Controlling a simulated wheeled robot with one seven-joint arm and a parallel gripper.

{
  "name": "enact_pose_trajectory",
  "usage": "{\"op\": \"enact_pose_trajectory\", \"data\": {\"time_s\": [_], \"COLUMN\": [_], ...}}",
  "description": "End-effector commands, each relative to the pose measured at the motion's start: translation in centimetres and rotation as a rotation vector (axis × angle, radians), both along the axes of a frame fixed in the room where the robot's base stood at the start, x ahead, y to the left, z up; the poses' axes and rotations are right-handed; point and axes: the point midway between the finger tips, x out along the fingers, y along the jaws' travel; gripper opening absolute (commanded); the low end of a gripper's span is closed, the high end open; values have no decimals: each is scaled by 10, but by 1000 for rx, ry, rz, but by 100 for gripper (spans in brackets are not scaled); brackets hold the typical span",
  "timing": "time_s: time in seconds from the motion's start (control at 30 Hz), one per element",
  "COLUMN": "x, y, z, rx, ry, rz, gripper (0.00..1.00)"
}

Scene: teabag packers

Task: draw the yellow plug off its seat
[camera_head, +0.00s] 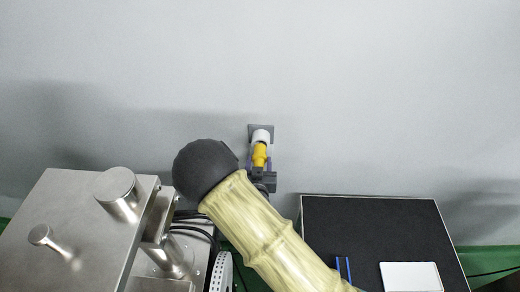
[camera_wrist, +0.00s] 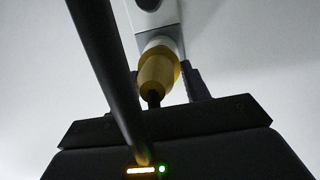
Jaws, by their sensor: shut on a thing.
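The yellow plug (camera_head: 260,155) is at the wall, against the white collar of its seat (camera_head: 262,135). In the wrist view the yellow plug (camera_wrist: 156,74) meets the pale seat (camera_wrist: 160,42), with no clear gap between them. My gripper (camera_head: 260,163) reaches up to the plug from below. In the wrist view the fingers of my gripper (camera_wrist: 167,80) stand on either side of the plug, shut on it. A dark bar crosses in front and hides part of the left finger. The plug's lower end goes into shadow near my gripper's body.
A metal machine (camera_head: 75,235) with round knobs stands at the left, with black cables beside it. A black-topped box (camera_head: 375,235) with a white card (camera_head: 411,276) and blue strips is at the right. The grey wall (camera_head: 380,90) around the seat is bare.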

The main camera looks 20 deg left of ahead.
Motion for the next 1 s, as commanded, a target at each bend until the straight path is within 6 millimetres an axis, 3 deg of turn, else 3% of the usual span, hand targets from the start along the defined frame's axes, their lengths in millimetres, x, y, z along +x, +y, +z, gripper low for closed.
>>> {"op": "enact_pose_trajectory", "data": {"time_s": [0.6, 1.0], "x": [-24, -26], "y": [-6, -7], "z": [0, 0], "rx": [1, 0], "ry": [0, -1], "rz": [0, -1], "gripper": [21, 21]}}
